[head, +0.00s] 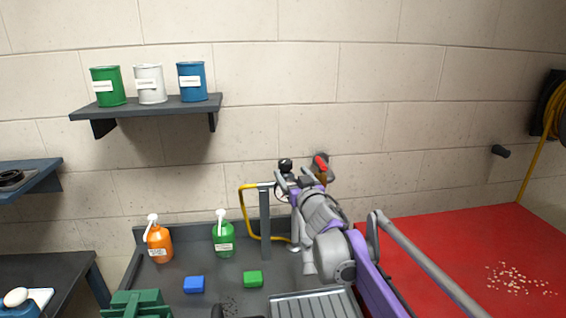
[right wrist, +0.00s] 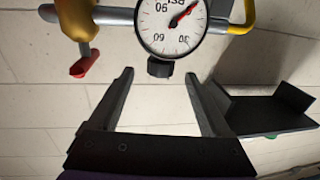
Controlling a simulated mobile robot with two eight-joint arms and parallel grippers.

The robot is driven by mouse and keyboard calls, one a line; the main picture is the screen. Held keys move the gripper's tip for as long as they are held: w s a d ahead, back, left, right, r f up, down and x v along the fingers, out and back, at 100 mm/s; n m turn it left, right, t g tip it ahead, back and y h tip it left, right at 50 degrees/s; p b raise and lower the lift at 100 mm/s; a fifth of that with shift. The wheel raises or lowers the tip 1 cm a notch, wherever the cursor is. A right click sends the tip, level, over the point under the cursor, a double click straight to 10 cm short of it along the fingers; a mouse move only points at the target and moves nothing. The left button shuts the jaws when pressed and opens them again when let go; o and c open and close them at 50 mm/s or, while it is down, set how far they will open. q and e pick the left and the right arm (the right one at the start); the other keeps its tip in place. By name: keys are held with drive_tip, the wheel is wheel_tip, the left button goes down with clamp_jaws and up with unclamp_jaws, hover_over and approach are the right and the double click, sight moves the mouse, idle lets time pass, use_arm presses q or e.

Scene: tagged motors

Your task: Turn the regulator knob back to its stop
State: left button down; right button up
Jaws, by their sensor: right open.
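The pressure gauge (right wrist: 171,26) shows upside down in the right wrist view, with a white face and a red needle pointing up and right in the picture. A small black knob (right wrist: 160,68) sits just below the gauge there. My right gripper (right wrist: 159,77) is open, with one finger on each side of the knob and a gap to both. In the head view my right gripper (head: 299,181) is up at the fittings by the wall and hides most of them. A red lever (head: 320,163) shows beside it. My left gripper is out of view.
A yellow hose (head: 243,201) and a grey post (head: 265,222) stand just left of my right arm. Orange (head: 159,245) and green (head: 223,237) bottles and blue (head: 194,284) and green (head: 253,278) blocks are on the grey bench. A red surface (head: 450,245) lies right.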

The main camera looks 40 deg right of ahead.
use_arm(q)
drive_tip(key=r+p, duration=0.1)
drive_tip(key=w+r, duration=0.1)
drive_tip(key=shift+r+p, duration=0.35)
drive_tip(key=shift+p, duration=0.05)
use_arm(e)
drive_tip(key=x, duration=0.9)
drive_tip(key=shift+a, duration=0.1)
clamp_jaws()
use_arm(q)
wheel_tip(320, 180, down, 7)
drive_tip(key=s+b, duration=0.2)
drive_tip(key=b, duration=0.3)
drive_tip(key=shift+b, duration=0.35)
use_arm(e)
drive_tip(key=shift+w+a+n+t+y, duration=0.15)
drive_tip(key=shift+a+n+y, duration=0.1)
drive_tip(key=shift+n+y, duration=1.1)
drive_tip(key=shift+s+a+n+t+y, duration=0.2)
drive_tip(key=shift+n+y, duration=0.5)
drive_tip(key=shift+y, duration=1.15)
drive_tip(key=shift+w+a+n+t+y, duration=0.2)
drive_tip(key=shift+a+n+y, duration=0.15)
drive_tip(key=shift+n+y, duration=1)
drive_tip(key=shift+y, duration=0.35)
unclamp_jaws()
